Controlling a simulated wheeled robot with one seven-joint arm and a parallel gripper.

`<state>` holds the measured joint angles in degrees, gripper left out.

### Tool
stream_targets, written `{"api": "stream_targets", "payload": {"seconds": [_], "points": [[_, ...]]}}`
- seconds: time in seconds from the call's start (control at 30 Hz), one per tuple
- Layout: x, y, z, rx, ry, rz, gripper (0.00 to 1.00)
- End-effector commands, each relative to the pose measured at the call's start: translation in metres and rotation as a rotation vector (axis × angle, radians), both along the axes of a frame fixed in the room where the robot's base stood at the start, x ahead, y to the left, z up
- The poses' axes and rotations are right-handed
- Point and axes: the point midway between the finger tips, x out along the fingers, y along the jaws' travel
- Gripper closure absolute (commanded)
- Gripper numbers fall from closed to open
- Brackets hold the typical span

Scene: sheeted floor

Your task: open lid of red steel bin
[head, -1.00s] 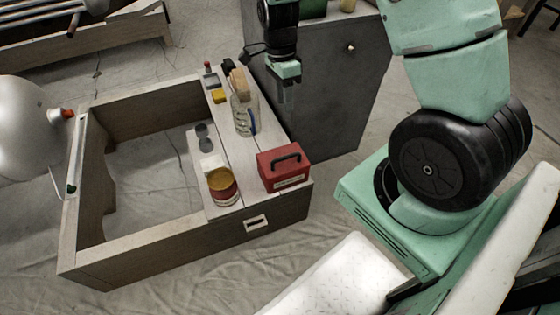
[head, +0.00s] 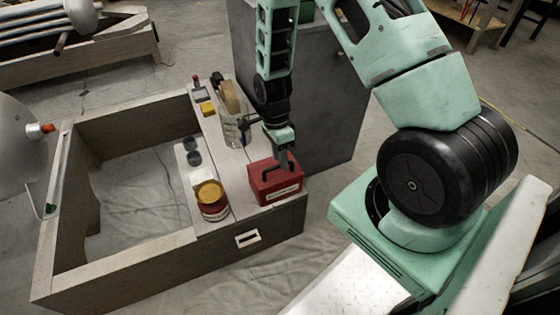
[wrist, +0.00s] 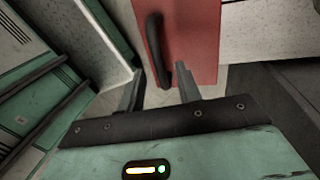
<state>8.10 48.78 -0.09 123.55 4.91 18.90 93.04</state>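The red steel bin (head: 283,190) is a small red box with a dark handle (head: 270,174) on its lid and a pale label on its front. It stands on the wooden frame's plank top, and its lid looks shut. My gripper (head: 283,160) points down over the bin's lid, close to the handle. In the wrist view my gripper (wrist: 160,92) has its two fingers spread apart, and the dark handle (wrist: 155,48) lies just ahead of and between the fingertips on the red lid (wrist: 190,40). Nothing is held. I cannot tell whether a finger touches the handle.
A jar of brushes (head: 234,125) stands behind the bin. A yellow-topped can (head: 211,197) stands to its left on the same wooden frame (head: 120,262). A grey cabinet (head: 310,90) rises behind my gripper. The frame's middle is open down to the sheeted floor.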

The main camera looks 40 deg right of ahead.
Motion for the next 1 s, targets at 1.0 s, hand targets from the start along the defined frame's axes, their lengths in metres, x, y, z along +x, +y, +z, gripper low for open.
{"api": "stream_targets", "payload": {"seconds": [1.0], "points": [[0.0032,-0.0009,-0.0011,0.016,0.056,0.0,1.0]]}}
